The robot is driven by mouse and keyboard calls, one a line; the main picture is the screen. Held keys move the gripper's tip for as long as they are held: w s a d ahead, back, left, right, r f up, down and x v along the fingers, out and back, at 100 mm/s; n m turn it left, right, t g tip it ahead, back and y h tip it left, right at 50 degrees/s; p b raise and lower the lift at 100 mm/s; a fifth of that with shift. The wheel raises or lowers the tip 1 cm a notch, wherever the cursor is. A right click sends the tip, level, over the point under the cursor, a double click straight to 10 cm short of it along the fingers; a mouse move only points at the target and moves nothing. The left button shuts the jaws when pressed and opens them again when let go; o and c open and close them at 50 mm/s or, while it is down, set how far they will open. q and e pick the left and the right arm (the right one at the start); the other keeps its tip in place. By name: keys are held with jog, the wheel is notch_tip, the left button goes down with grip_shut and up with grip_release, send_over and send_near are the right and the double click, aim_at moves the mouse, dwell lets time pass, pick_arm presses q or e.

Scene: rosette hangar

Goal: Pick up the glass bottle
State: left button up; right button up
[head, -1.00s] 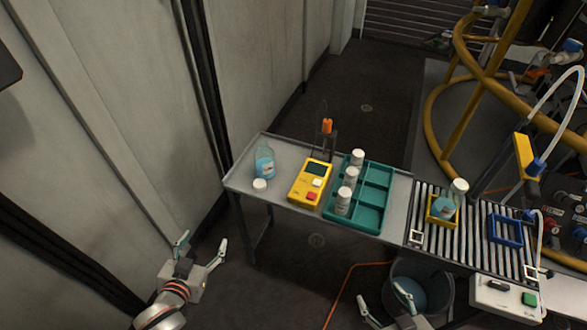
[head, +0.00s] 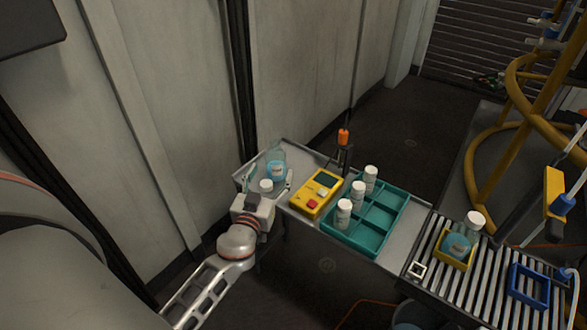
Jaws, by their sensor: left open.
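A clear glass bottle (head: 276,168) with blue liquid and a pale label stands at the left end of the grey table. A small white cap or jar (head: 266,186) sits just in front of it. My left gripper (head: 268,180) is open at the table's left end, with a finger to either side of the white piece in the picture. The bottle appears just beyond the fingertips; I cannot tell whether they touch anything. My right gripper is out of view.
A yellow device (head: 316,193) and a teal tray (head: 372,240) with several white-capped bottles stand to the right. Beyond are a roller conveyor (head: 492,295), a yellow holder (head: 440,254) with a blue flask (head: 457,246) and a blue frame (head: 529,289). A wall runs behind the table.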

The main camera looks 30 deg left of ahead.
aim_at(276, 156)
pick_arm(q)
jog(key=shift+w+a+r, duration=0.15)
jog(key=shift+w+r, duration=0.05)
jog(key=shift+w, duration=0.25)
jog(key=x, duration=0.2)
jog(key=p+x, duration=0.1)
jog(key=x, duration=0.3)
jog(key=shift+s+a+r, duration=0.15)
jog(key=shift+a, duration=0.15)
jog(key=shift+w+a, duration=0.1)
jog(key=shift+w, duration=0.35)
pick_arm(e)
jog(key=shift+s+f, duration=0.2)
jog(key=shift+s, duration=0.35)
